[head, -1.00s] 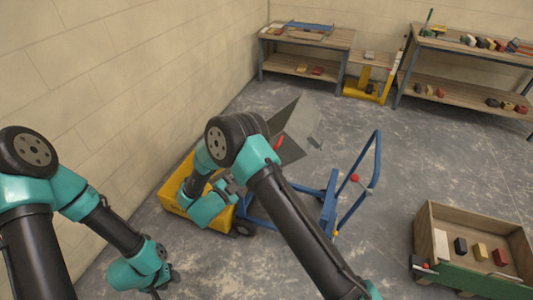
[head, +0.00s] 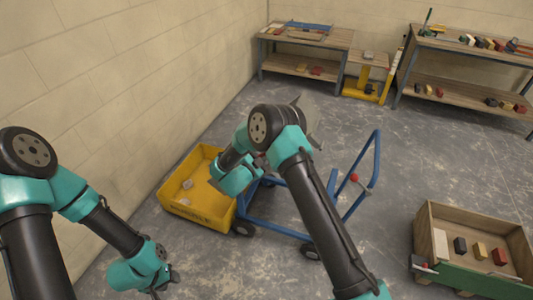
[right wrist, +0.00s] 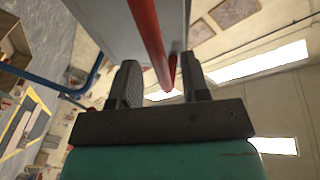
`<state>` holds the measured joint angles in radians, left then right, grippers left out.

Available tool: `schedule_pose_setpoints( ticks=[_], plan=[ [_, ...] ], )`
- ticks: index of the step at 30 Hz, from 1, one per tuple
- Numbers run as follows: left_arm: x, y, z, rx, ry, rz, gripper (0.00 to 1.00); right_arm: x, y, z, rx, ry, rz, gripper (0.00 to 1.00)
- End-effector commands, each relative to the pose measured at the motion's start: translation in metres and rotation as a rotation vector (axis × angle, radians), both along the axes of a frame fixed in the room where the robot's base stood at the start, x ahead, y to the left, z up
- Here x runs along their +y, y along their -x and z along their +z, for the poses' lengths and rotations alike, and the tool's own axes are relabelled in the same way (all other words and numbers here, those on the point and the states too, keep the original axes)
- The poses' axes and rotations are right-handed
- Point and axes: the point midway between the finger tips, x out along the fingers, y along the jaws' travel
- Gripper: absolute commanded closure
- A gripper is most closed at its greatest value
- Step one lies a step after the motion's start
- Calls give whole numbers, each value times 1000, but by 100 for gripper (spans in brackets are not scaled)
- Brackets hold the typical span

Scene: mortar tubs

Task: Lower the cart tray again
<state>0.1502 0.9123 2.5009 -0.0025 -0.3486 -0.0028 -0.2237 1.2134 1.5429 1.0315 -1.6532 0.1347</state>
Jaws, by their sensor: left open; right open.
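The blue cart (head: 277,211) stands mid-floor in the head view, its push handle (head: 376,160) at the right. Its grey tray (head: 311,113) is tilted up steeply, mostly hidden behind my right arm. In the right wrist view a grey panel (right wrist: 110,25), which looks like the tray, is close, with a red bar (right wrist: 147,35) along it. The bar's end lies between the open fingers of my right gripper (right wrist: 160,85); I cannot tell whether they touch it. In the head view my right arm hides most of that gripper. My left gripper (head: 164,281) is open, low at the left.
A yellow tub (head: 205,211) with grey lumps inside sits on the floor left of the cart. A wooden crate (head: 431,218) with several coloured blocks stands at the right. Workbenches (head: 340,38) line the back wall.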

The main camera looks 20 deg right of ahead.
Motion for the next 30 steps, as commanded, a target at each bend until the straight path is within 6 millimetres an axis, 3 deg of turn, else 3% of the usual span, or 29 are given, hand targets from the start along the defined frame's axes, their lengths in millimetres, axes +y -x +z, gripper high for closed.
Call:
schedule_pose_setpoints(
  ticks=[6,16,30],
  plan=[
    [0,0,0,0,0,0,59,-16,-13,0,0,1,-1,58],
    [0,0,0,0,0,0,59,-19,-15,0,1,1,0,58],
    [0,0,0,0,0,0,59,-18,-14,0,1,1,0,100]
  ],
)
